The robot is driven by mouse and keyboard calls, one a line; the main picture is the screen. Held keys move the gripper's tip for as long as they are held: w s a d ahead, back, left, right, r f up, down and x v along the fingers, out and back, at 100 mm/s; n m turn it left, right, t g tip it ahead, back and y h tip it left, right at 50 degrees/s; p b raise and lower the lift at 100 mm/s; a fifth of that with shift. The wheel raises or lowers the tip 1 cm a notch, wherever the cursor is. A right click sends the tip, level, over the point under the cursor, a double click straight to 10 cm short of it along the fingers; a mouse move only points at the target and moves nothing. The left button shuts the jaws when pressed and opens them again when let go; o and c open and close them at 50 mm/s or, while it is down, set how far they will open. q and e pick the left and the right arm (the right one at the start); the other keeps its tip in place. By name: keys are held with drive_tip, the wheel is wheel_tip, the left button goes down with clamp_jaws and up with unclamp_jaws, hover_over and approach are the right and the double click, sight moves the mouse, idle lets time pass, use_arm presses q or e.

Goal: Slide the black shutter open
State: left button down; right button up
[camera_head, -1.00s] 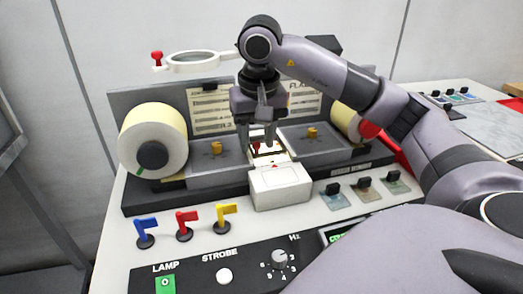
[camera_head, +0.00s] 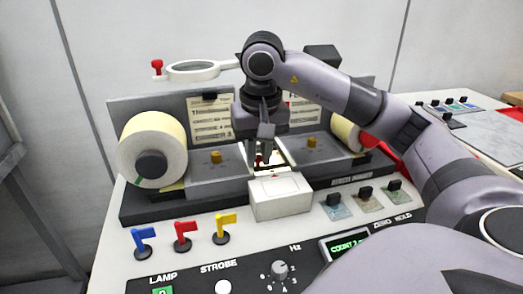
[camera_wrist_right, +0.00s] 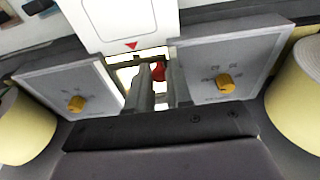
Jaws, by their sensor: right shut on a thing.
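My right gripper (camera_head: 264,156) reaches down between the two grey panels in the middle of the machine. The knob stands at a narrow bright opening (camera_wrist_right: 124,76) behind the white box (camera_head: 281,196). The black shutter itself is mostly hidden by the fingers; I cannot tell its outline or how far it is open. My left gripper is not in view.
Label rolls stand at the left (camera_head: 152,150) and right of the panels, each panel with a yellow knob (camera_head: 215,157). A ring magnifier (camera_head: 194,70) hangs at the back left. Coloured flag levers (camera_head: 184,236) and black switches (camera_head: 364,193) line the front.

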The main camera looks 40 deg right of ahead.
drive_tip(key=shift+s+a+b, duration=0.15)
drive_tip(key=shift+s+a, duration=0.45)
drive_tip(key=shift+s, duration=0.5)
drive_tip(key=shift+s+a+b, duration=0.1)
drive_tip(key=shift+s+a, duration=0.55)
drive_tip(key=shift+s, duration=0.5)
drive_tip(key=shift+s+a+b, duration=0.15)
drive_tip(key=shift+s+a, duration=0.45)
drive_tip(key=shift+s, duration=0.5)
drive_tip(key=o, duration=0.7)
drive_tip(key=shift+s+a, duration=0.1)
wheel_tip(320, 180, up, 2)
drive_tip(key=shift+r+p, duration=0.2)
drive_tip(key=shift+p, duration=0.9)
wheel_tip(320, 180, up, 3)
drive_tip(key=p, duration=0.2)
drive_tip(key=shift+f+p, duration=0.2)
drive_tip(key=shift+p, duration=0.1)
wheel_tip(320, 180, up, 2)
drive_tip(key=shift+p, duration=0.95)
